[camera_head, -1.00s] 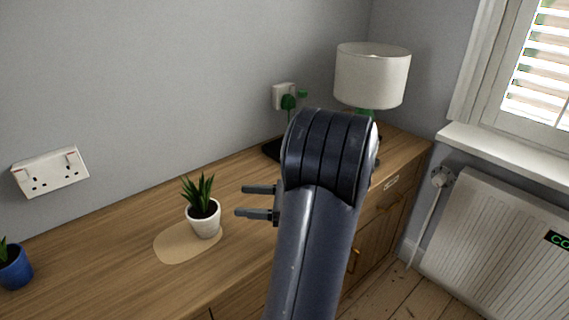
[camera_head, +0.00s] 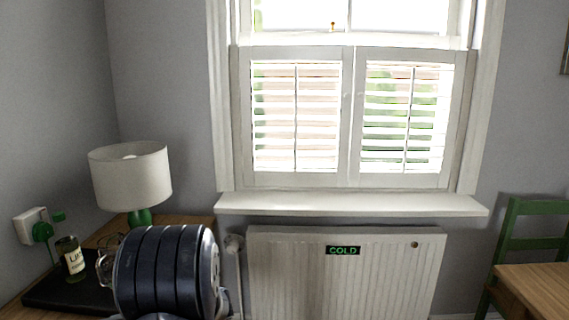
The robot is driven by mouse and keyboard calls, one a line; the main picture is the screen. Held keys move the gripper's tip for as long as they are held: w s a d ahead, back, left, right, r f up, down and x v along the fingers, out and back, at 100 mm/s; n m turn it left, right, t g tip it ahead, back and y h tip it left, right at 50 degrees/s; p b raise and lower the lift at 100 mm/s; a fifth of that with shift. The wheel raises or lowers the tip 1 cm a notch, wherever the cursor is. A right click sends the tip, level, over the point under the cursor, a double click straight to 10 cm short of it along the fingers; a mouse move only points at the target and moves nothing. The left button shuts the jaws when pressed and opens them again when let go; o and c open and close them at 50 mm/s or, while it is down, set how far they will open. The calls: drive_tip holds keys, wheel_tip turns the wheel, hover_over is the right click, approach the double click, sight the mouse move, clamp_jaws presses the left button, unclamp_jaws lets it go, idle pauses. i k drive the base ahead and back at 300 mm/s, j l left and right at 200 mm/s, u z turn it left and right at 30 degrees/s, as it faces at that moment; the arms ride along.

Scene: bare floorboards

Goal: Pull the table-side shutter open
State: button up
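Two white louvred shutters cover the lower half of the window. The right shutter (camera_head: 358,125) is on the side of the wooden table (camera_head: 540,287), and the left shutter (camera_head: 246,125) is on the side of the lamp. Both look closed, meeting at the middle, with their slats tilted to let light through. A dark, ribbed part of my arm shows at the bottom left, well below and left of the shutters. My gripper's fingers do not show.
A white sill (camera_head: 350,204) juts out below the shutters, above a radiator (camera_head: 300,285) marked COLD. A lamp (camera_head: 130,177) and a jar (camera_head: 71,260) stand on the sideboard at left. A green chair (camera_head: 508,240) stands by the table at right.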

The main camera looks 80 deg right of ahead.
sight(357, 179)
drive_tip(key=z, duration=3.2)
